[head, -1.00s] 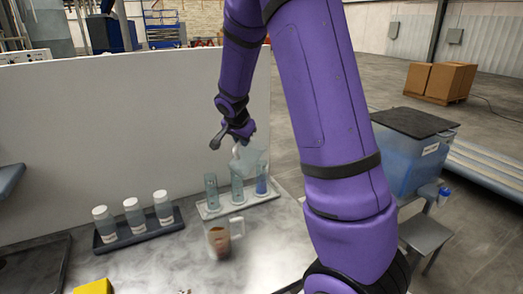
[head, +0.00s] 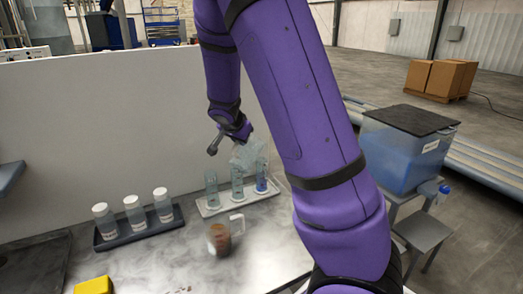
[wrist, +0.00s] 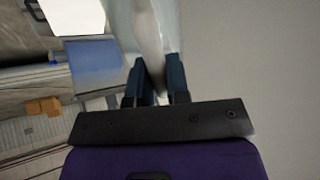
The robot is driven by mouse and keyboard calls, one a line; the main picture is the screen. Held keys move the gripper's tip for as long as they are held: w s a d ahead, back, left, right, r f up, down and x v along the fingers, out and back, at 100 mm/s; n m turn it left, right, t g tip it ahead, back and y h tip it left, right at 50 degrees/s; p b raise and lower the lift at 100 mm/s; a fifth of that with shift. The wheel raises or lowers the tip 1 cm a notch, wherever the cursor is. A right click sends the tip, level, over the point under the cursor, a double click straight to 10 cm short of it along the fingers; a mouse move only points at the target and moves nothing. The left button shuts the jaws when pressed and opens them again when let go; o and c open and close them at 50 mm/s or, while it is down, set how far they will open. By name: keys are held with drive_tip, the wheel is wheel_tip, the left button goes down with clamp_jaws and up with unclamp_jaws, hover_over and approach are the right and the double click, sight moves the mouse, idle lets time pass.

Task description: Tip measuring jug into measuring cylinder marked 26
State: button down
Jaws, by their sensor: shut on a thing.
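My gripper (head: 236,132) is shut on the measuring jug (head: 250,153), a clear vessel held tilted above the row of cylinders. In the wrist view the two dark fingers (wrist: 155,80) close on the jug's pale, translucent part (wrist: 148,28). Three clear measuring cylinders stand upright in a white tray (head: 206,213): the left one (head: 211,188), the middle one (head: 237,186) and the right one (head: 261,184), which shows blue low down. The jug overlaps the tops of the middle and right cylinders. Their markings are too small to read, and I cannot see any stream of liquid.
A clear handled vessel with brown contents (head: 220,238) stands in front of the cylinder tray. A dark tray (head: 140,234) holds three white-capped bottles at left. A yellow object (head: 93,286) lies at the front. A pale panel (head: 95,130) rises behind; a blue tank (head: 400,160) is at right.

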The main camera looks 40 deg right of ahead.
drive_tip(key=shift+a+f+h+p, duration=0.15)
drive_tip(key=shift+a+h+p, duration=0.15)
drive_tip(key=shift+h, duration=0.1)
drive_tip(key=shift+a+f, duration=0.1)
drive_tip(key=shift+f, duration=0.05)
drive_tip(key=shift+s+a+t+h, duration=0.1)
drive_tip(key=shift+a+t+h, duration=0.05)
drive_tip(key=shift+t+h, duration=0.15)
drive_tip(key=shift+a+f+p, duration=0.1)
drive_tip(key=shift+p, duration=0.2)
drive_tip(key=shift+s+h, duration=0.1)
drive_tip(key=shift+h, duration=0.2)
drive_tip(key=shift+s+a+f+t+h, duration=0.1)
drive_tip(key=shift+a+t+h, duration=0.2)
drive_tip(key=shift+a+h, duration=0.2)
